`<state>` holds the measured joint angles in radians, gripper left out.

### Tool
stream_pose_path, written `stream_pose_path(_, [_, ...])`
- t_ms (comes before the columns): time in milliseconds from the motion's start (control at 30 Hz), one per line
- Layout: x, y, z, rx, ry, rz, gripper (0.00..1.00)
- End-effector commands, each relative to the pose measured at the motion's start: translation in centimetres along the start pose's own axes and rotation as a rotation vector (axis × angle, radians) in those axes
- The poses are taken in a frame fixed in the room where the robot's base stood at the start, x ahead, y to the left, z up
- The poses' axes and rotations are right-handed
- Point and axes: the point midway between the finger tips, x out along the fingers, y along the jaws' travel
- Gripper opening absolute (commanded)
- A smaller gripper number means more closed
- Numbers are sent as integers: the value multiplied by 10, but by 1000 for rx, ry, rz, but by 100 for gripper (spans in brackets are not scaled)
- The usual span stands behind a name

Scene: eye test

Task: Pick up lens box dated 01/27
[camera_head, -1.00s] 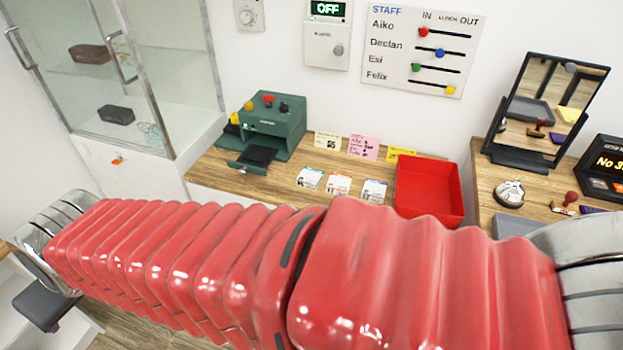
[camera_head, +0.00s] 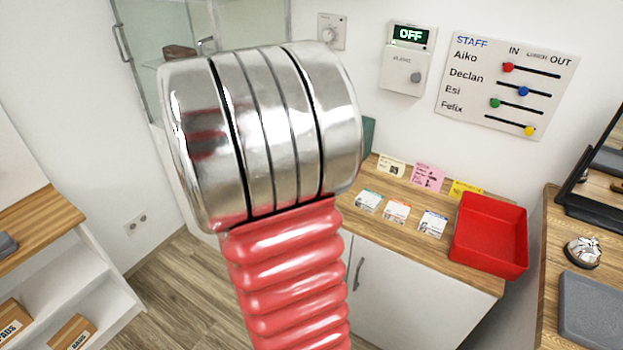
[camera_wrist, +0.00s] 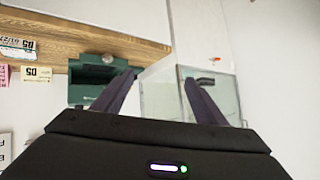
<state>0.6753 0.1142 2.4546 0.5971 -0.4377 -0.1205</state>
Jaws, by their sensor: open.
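Three small white lens boxes lie in a row on the wooden counter in the head view: a teal-marked one (camera_head: 369,201), an orange-marked one (camera_head: 396,211) and a blue-marked one (camera_head: 432,223). Their dates are too small to read there. In the wrist view a white box (camera_wrist: 17,48) lies on the counter at the left edge; I cannot read its print surely. My gripper (camera_wrist: 159,78) is open and empty, its two dark fingers apart in front of the green device and glass cabinet. It is not visible in the head view, and the boxes are not between the fingers.
A red tray (camera_head: 487,268) stands right of the boxes. Paper notes (camera_head: 429,177) stand behind them. The green device (camera_wrist: 84,95) is mostly hidden by my arm in the head view. A glass cabinet (camera_wrist: 160,92) stands beside it. A grey tray (camera_head: 598,308) lies at far right.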

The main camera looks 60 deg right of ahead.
Motion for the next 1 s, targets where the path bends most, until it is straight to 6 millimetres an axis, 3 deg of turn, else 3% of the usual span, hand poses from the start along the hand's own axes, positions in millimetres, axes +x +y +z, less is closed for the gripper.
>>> stream_pose_path(33, [13,26,-1,25,23,59,66])
stream_pose_path(200, [38,111,-5,89,118,250,66])
stream_pose_path(400, [44,212,0,131,220,486,66])
stream_pose_path(500, [40,250,4,135,257,580,66])
stream_pose_path(600, [36,272,7,135,281,640,66])
stream_pose_path(700, [33,281,8,134,290,664,66])
stream_pose_path(1000, [33,282,8,134,292,665,66])
